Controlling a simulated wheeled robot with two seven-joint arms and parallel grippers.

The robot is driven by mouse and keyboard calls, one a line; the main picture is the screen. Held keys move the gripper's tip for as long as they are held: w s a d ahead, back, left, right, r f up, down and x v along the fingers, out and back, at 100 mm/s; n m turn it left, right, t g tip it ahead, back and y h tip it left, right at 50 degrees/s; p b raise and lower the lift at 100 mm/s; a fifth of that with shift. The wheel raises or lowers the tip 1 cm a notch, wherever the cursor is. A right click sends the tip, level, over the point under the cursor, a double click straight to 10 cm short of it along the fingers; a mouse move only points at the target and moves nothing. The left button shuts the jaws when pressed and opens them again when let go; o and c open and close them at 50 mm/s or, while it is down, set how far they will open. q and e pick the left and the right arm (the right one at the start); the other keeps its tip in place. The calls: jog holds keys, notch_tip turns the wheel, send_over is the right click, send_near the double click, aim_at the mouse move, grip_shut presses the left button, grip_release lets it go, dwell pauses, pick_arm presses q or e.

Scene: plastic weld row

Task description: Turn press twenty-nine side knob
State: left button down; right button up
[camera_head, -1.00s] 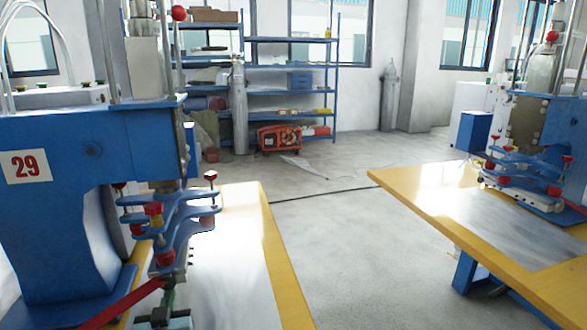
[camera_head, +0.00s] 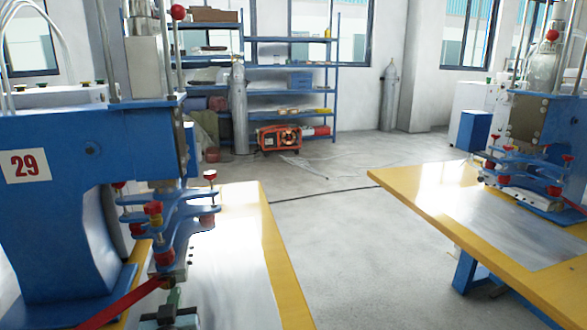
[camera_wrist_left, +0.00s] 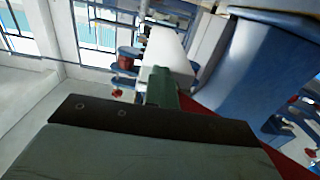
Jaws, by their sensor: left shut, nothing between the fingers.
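Press twenty-nine (camera_head: 50,215) is the blue machine on the left, with a white plate (camera_head: 25,165) reading 29. Its blue clamp head (camera_head: 170,220) carries several red knobs, such as one on a post (camera_head: 210,176). A dark round boss (camera_head: 92,149) is on its side; I cannot tell which part is the side knob. A red bar (camera_head: 122,304) runs to the head's lower end. My left gripper (camera_head: 173,294), with green fingers, is shut and empty just below the head. Its fingers also show in the left wrist view (camera_wrist_left: 161,84). Contact is unclear. My right gripper is out of view.
A yellow-edged table (camera_head: 283,265) lies under press twenty-nine. Another yellow table (camera_head: 420,205) with a second blue press (camera_head: 535,140) stands to the right. Open floor (camera_head: 345,270) lies between them. Blue shelves (camera_head: 290,90) and an orange machine (camera_head: 279,138) stand at the back.

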pick_arm(q)
jog(key=p+v, duration=0.1)
jog(key=v, duration=0.5)
jog(key=shift+d+f, duration=0.15)
jog(key=shift+f, duration=0.1)
dwell(0.4)
